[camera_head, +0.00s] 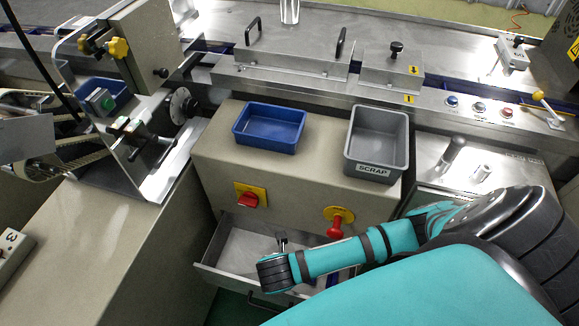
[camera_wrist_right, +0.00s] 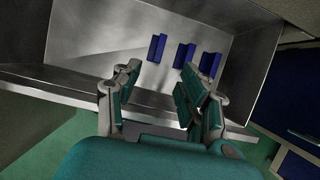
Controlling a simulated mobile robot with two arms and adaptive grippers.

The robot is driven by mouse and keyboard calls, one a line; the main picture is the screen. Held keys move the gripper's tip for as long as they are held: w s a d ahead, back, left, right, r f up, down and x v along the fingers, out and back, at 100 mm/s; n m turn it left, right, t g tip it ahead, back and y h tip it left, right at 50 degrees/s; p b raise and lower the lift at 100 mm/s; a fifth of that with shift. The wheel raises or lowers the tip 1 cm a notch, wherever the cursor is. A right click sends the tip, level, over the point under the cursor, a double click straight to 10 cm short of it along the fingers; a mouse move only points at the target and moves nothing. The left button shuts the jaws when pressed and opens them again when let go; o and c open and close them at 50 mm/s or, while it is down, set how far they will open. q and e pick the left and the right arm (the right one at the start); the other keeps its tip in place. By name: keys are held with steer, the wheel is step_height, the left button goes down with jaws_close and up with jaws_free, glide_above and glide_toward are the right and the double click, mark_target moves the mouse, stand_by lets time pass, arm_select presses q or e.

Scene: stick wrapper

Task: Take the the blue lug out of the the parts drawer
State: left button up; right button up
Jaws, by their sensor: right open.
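The parts drawer (camera_head: 232,246) is pulled open below the beige cabinet front. The right wrist view shows its grey metal interior (camera_wrist_right: 100,30) with three blue lugs, a left one (camera_wrist_right: 157,48), a middle one (camera_wrist_right: 184,56) and a right one (camera_wrist_right: 210,65), lying apart on the floor. In the head view my arm covers part of the drawer, and blue shows only in slivers beside it. My right gripper (camera_wrist_right: 160,78) is open and empty, its fingers spread over the drawer's near side, short of the lugs. My left gripper is not in view.
A red knob (camera_head: 335,228) and a red switch (camera_head: 248,199) stick out from the cabinet front above the drawer. A blue bin (camera_head: 240,135) and a grey scrap bin (camera_head: 350,150) stand on the cabinet top. The drawer's near wall (camera_wrist_right: 60,85) lies below my right gripper.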

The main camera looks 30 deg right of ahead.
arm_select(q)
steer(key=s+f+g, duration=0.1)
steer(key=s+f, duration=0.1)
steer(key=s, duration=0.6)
arm_select(e)
steer(key=b+x, duration=0.1)
steer(key=x, duration=0.8)
steer(key=shift+f, duration=0.3)
steer(key=shift+b+x, duration=0.45)
steer(key=shift+x, duration=0.65)
steer(key=shift+d+f, duration=0.1)
steer(key=shift+f, duration=0.65)
steer(key=shift+d+f, duration=0.15)
steer(key=shift+f, duration=0.55)
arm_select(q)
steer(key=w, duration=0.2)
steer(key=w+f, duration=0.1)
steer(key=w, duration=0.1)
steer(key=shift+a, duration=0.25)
arm_select(e)
jaws_close()
